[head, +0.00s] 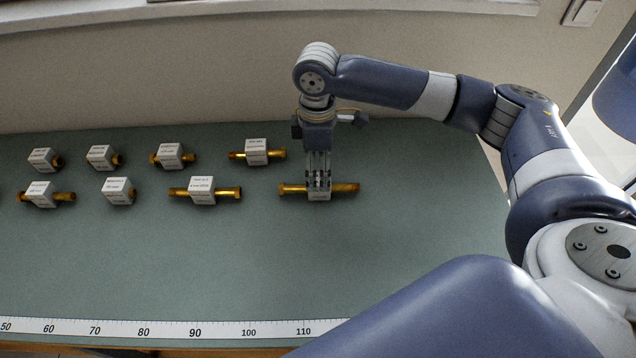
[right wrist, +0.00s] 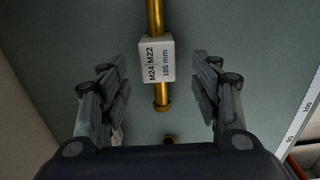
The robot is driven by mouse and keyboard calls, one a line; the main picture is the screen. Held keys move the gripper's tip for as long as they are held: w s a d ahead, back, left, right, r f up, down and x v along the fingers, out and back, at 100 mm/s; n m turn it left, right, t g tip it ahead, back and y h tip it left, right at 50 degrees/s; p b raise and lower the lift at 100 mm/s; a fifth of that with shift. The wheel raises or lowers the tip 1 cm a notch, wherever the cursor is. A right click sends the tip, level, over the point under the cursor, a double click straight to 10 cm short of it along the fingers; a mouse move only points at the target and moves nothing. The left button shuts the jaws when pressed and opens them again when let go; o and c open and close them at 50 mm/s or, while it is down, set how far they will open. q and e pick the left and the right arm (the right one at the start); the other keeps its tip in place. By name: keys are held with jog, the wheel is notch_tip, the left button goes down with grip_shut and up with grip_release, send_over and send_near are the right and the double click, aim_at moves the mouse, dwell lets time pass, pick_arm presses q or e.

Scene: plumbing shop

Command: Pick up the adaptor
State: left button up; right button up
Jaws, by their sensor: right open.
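An adaptor, a brass rod with a white labelled block around its middle, lies on the green worktop under my right gripper; its brass end (head: 345,187) shows in the head view. In the right wrist view the block (right wrist: 157,60) reads "M24|M22" and "185 mm", and the rod runs lengthwise between the fingers. My right gripper (head: 318,188) points down over the block and hides most of it in the head view. Its fingers (right wrist: 157,78) stand open on both sides of the adaptor, with gaps to the block. My left gripper is not in view.
Several similar adaptors stand in two rows to the left, the nearest being a long one (head: 203,190) and a shorter one (head: 256,152). A white ruler strip (head: 170,328) runs along the front edge of the worktop (head: 190,265). A wall closes the back. The front middle is clear.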

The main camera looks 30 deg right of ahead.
aim_at(319, 179)
jog(key=f+p, duration=0.1)
jog(key=f, duration=0.4)
jog(key=shift+d, duration=0.2)
jog(key=shift+f, duration=0.4)
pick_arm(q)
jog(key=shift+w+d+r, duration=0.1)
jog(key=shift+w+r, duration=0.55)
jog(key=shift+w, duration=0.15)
pick_arm(e)
jog(key=shift+c, duration=0.3)
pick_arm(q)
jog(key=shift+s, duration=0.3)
pick_arm(e)
jog(key=c, duration=1.2)
